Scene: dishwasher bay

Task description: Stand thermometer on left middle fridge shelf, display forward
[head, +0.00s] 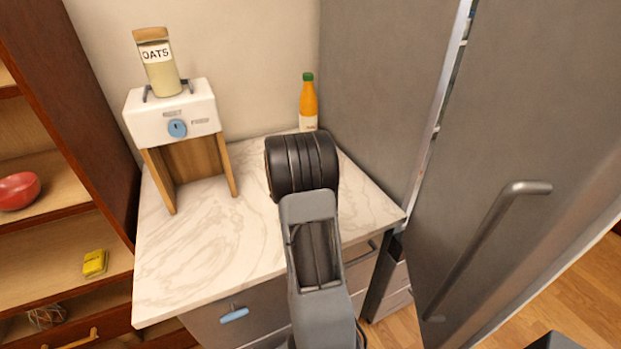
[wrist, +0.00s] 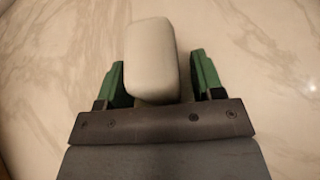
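In the wrist view a plain pale, rounded block (wrist: 151,55) lies between the two green fingers of my gripper (wrist: 158,78), leaning a little to the left. It may be the thermometer seen from its blank side; no display shows. The left finger is close against it, and a narrow gap seems to show at the right finger. I cannot tell whether the fingers press on it, or whether it touches the counter. In the head view my own arm hides the gripper and the block. The fridge (head: 385,90) stands at right; its shelves are almost wholly hidden.
The fridge door (head: 530,110) is ajar, with a long handle (head: 485,235) and a narrow gap at its left. A dispenser (head: 172,115) with an oats jar (head: 160,70) and an orange bottle (head: 308,105) stand on the marble counter (head: 205,250). Wooden shelving (head: 60,255) is at left.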

